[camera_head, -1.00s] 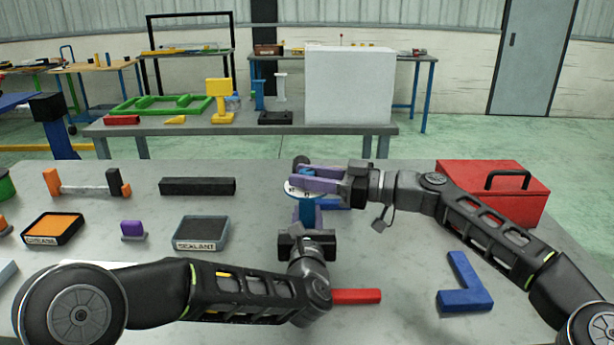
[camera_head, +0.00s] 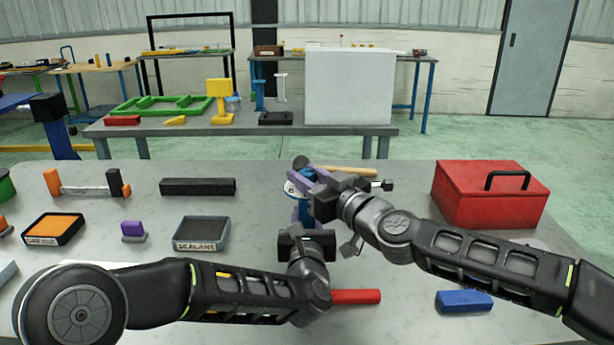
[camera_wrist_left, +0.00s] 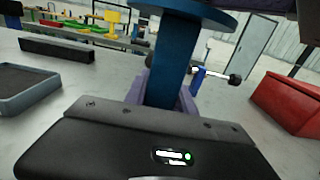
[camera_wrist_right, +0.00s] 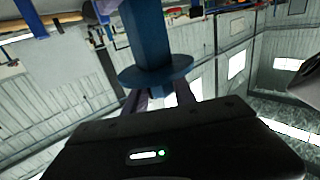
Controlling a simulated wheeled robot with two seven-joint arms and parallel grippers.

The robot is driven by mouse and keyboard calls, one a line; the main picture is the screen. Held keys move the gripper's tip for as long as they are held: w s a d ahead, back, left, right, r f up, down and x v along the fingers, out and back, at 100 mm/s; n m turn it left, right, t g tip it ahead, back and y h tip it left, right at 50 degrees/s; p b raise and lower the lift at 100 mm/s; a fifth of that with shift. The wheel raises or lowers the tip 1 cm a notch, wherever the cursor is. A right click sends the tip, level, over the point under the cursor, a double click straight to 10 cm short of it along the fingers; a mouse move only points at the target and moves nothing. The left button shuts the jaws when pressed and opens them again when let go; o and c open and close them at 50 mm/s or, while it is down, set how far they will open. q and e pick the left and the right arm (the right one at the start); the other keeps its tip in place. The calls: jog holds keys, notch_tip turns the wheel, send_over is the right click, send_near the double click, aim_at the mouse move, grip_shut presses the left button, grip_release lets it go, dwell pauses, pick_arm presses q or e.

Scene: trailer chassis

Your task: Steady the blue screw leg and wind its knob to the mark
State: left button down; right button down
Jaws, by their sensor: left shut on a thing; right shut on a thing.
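The blue screw leg (camera_head: 305,213) stands upright near the middle of the bench. A pale-rimmed disc (camera_head: 291,190) sits on it, with the blue knob (camera_head: 307,173) above. My left gripper (camera_head: 304,226) is shut on the post under the disc; the left wrist view shows its purple fingers on both sides of the blue post (camera_wrist_left: 172,62). My right gripper (camera_head: 308,179) is shut on the knob, its fingers angled toward the far left. The right wrist view, tilted, shows the disc (camera_wrist_right: 155,73) close to its fingers, with the knob mostly hidden. The mark cannot be made out.
A red toolbox (camera_head: 490,195) stands at the right. A blue block (camera_head: 464,301) and a red bar (camera_head: 357,296) lie near the arms. A wooden handle (camera_head: 345,171) lies behind the leg. A sealant tray (camera_head: 202,233) and black bar (camera_head: 198,187) are left.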

aim_at(313, 179)
jog(key=shift+s+a+f+m+t+h, duration=0.15)
jog(key=shift+f+m+t+h, duration=0.3)
jog(key=shift+h, duration=0.45)
jog(key=shift+r+m+h, duration=0.15)
jog(key=shift+m+h, duration=0.25)
jog(key=shift+m, duration=0.05)
jog(key=shift+t, duration=0.25)
jog(key=c, duration=1.3)
grip_release()
jog(key=shift+d, duration=0.2)
jog(key=shift+o, duration=1.4)
jog(key=shift+r, duration=0.2)
jog(key=shift+d, duration=0.1)
jog(key=v, duration=0.6)
jog(key=shift+d+r, duration=0.1)
jog(key=shift+d, duration=0.1)
jog(key=shift+s, duration=0.5)
